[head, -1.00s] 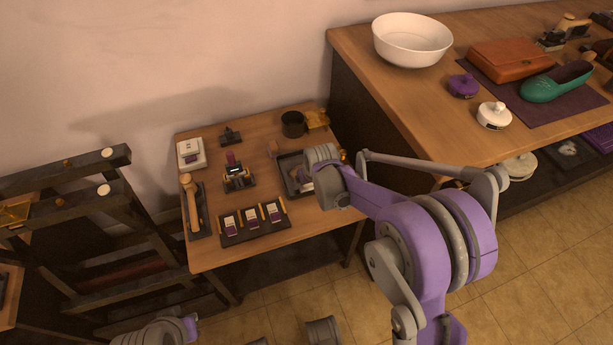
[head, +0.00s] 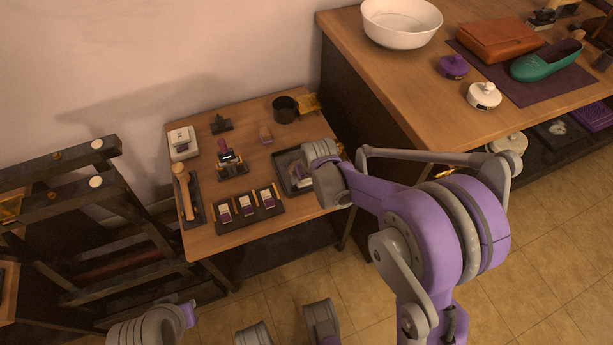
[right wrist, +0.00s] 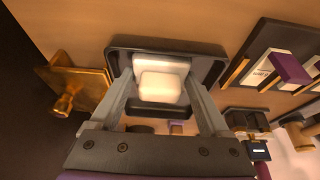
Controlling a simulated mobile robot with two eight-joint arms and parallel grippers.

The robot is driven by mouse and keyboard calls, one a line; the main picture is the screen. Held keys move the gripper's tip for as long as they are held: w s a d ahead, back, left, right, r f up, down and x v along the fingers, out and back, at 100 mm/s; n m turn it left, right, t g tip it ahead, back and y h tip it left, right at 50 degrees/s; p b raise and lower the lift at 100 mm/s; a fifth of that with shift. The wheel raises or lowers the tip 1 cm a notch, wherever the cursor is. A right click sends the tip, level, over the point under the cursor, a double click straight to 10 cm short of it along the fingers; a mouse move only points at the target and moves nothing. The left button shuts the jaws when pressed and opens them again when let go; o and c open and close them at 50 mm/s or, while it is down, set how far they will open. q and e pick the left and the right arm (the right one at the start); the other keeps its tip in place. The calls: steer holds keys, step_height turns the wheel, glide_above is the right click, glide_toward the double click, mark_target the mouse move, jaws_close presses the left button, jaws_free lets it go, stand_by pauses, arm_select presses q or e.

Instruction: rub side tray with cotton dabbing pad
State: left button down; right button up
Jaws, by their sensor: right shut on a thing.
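The side tray (head: 278,163) is a dark, shallow rectangular tray at the right side of the small wooden table. In the right wrist view the tray (right wrist: 120,42) lies right beyond my fingers. My right gripper (right wrist: 160,82) is shut on the white cotton dabbing pad (right wrist: 160,88), held over the tray. Whether the pad touches the tray floor cannot be told. In the head view my right wrist partly covers the tray and the gripper. Only part of my left arm shows at the lower left; its gripper is out of view.
A taller counter (head: 385,105) rises at the right.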

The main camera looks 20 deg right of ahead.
mark_target(294, 157)
steer(key=shift+w, duration=1.45)
steer(key=shift+w+a+f+b, duration=0.1)
steer(key=shift+w+b, duration=0.1)
steer(key=shift+w, duration=1.45)
steer(key=shift+w+a+f+b, duration=0.1)
steer(key=shift+w+b, duration=0.05)
steer(key=shift+w, duration=1.45)
steer(key=shift+r, duration=0.1)
steer(key=shift+r+p, duration=0.45)
steer(key=shift+r, duration=0.1)
steer(key=shift+r+p, duration=1.3)
steer(key=shift+r, duration=1.05)
steer(key=shift+r+p, duration=0.9)
steer(key=shift+r, duration=0.6)
